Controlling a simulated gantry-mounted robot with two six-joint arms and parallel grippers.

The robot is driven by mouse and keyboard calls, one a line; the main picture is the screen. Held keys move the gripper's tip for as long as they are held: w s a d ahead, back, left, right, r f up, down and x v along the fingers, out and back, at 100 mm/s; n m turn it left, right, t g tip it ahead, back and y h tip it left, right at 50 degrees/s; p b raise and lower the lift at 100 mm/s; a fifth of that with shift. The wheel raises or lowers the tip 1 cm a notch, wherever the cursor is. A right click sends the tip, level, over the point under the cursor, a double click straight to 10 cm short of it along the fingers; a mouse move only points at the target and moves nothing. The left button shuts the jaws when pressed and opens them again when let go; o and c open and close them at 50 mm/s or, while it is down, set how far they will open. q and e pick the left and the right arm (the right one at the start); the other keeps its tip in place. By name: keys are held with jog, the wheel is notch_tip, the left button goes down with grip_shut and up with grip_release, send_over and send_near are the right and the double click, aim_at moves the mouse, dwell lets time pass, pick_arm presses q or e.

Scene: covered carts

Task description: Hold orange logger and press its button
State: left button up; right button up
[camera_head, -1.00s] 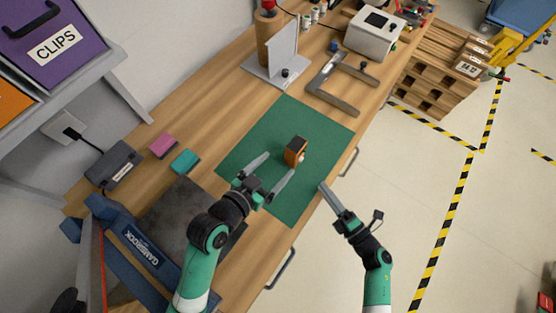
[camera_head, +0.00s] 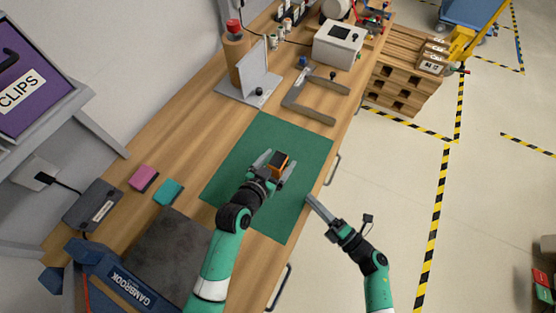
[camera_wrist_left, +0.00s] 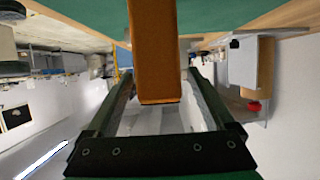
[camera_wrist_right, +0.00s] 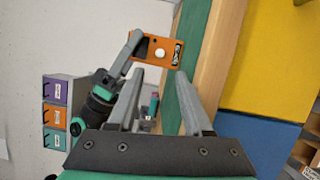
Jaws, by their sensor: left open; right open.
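The orange logger (camera_head: 279,164) stands on the green mat (camera_head: 290,135) on the workbench. My right gripper (camera_head: 310,198) is open and empty, off the mat's right side by the bench edge, facing the logger.
A grey angled bracket (camera_head: 312,100) and a plate stand with an orange-brown cylinder (camera_head: 238,58) are farther back. A pink block (camera_head: 143,178) and a teal block (camera_head: 168,191) lie left of the mat. A drawer handle (camera_head: 331,169) sticks out from the bench front.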

pick_arm(q)
grip_shut()
pick_arm(e)
grip_shut()
dwell(1.6)
